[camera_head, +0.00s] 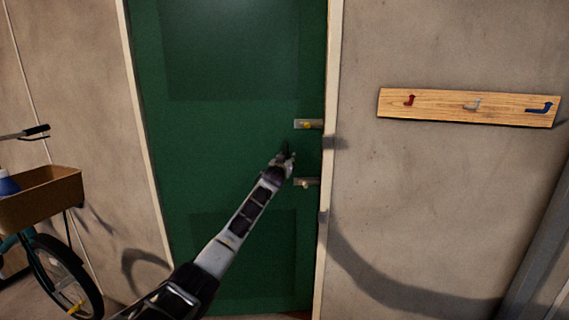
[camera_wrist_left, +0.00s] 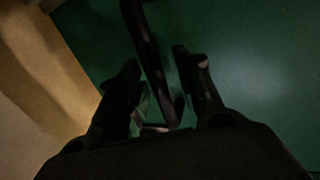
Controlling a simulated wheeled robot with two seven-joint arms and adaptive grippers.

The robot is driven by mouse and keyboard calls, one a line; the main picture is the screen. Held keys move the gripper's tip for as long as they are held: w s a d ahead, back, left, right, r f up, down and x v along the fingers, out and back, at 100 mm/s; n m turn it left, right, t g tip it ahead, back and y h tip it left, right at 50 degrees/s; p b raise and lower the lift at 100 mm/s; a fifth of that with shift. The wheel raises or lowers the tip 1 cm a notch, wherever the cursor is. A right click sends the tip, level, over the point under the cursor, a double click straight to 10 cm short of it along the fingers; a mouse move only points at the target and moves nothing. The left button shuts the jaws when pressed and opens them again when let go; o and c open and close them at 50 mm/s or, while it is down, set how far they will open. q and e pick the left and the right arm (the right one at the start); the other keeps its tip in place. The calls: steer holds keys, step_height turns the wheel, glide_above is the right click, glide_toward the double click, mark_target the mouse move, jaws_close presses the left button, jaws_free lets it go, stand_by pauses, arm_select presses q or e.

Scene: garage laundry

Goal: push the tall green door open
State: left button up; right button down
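The tall green door (camera_head: 215,150) stands in its pale frame and looks closed. Two small metal fittings with knob-like parts sit near its right edge, an upper one (camera_head: 308,125) and a lower one (camera_head: 306,183). My left gripper (camera_head: 285,158) is in front of the door, just left of and between the fittings. In the left wrist view its two fingers (camera_wrist_left: 158,85) are apart, with a dark bar (camera_wrist_left: 153,60) showing between them. I cannot tell whether the bar touches a finger. Green door surface (camera_wrist_left: 255,70) fills the background there. My right gripper is not in view.
A wooden rack with several coloured hooks (camera_head: 440,106) is on the wall to the right. A bicycle with a brown basket (camera_head: 45,200) stands at the left, holding a partly visible blue-and-white item. The wall between door and rack is bare.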

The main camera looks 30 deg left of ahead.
arm_select(q)
steer(key=v, duration=1.2)
stand_by(0.9)
steer(key=shift+a, duration=0.15)
stand_by(0.5)
